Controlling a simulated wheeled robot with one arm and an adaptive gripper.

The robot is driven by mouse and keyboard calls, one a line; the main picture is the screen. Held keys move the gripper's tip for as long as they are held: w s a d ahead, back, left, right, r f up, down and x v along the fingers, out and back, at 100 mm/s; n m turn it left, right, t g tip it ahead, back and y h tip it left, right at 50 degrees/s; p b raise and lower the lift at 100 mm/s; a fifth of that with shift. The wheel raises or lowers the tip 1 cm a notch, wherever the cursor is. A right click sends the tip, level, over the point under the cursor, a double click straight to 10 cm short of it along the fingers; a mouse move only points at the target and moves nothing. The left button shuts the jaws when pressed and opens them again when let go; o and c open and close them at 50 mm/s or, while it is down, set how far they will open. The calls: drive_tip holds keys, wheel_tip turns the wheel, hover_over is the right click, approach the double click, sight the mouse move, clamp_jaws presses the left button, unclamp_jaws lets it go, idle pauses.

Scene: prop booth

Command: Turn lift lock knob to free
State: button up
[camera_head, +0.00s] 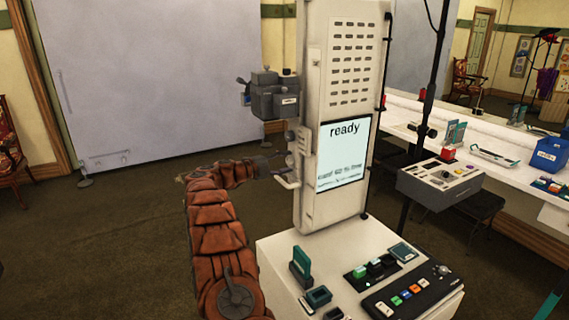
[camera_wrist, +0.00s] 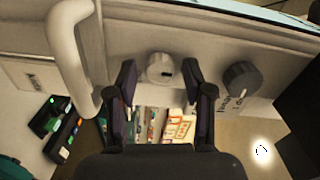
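A white round knob (camera_wrist: 161,68) with a dark mark sits on the side of the booth's column, in the wrist view. A dark grey knob (camera_wrist: 241,79) is to its right, beside a partly readable label ending in what looks like "Lock". My gripper (camera_wrist: 160,78) is open, with its two dark fingers either side of the white knob and no clear contact. In the head view my gripper (camera_head: 274,165) is at the column's left side, its fingers small and partly lost against the column. The screen (camera_head: 343,152) reads "ready", with smaller blurred text.
A white bar handle (camera_wrist: 72,50) stands out just left of my fingers in the wrist view. A grey camera box (camera_head: 274,96) juts from the column above my gripper. Below is a white base (camera_head: 290,250) with button panels. Open carpet (camera_head: 120,235) lies to the left.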

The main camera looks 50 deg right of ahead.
idle(0.3)
drive_tip(key=v, duration=1.2)
idle(0.3)
